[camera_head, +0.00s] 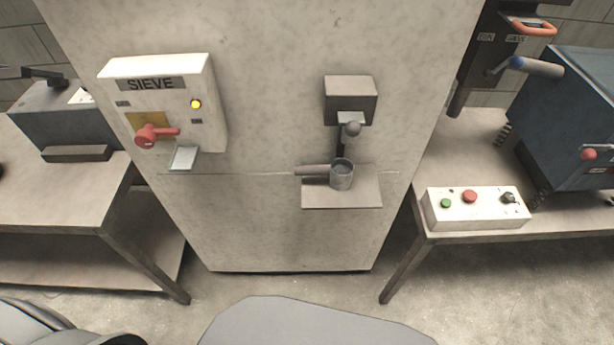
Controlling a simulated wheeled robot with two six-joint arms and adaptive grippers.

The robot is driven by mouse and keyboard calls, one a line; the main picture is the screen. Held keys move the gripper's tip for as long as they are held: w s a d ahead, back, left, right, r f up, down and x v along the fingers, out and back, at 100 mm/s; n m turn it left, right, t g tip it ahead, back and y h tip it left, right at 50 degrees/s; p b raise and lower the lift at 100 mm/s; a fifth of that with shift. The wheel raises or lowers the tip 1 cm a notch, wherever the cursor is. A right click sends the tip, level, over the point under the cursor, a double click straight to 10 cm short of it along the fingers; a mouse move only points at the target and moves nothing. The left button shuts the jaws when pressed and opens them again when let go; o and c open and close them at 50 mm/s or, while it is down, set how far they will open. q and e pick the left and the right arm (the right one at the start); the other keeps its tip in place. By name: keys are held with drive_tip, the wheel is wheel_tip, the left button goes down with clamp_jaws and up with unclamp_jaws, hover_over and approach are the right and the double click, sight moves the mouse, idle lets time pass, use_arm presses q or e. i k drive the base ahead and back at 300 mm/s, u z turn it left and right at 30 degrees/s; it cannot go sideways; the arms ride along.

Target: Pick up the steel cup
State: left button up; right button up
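The steel cup (342,174) is a small grey cylinder with an open top. It stands upright on a small shelf (340,197) that sticks out from the front of the large pale cabinet. A grey bar (312,170) reaches toward it from the left; I cannot tell if it is the cup's handle. Neither of my grippers is in view.
A SIEVE control box (157,95) with a red handle (157,134) is on the cabinet's left. Tables flank the cabinet. The right table holds a button box (476,209) and a dark blue machine (570,115). The floor in front is clear beyond my base.

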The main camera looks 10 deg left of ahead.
sight(340, 173)
drive_tip(key=u, duration=0.8)
drive_tip(key=i, duration=0.6)
drive_tip(key=z, duration=2.45)
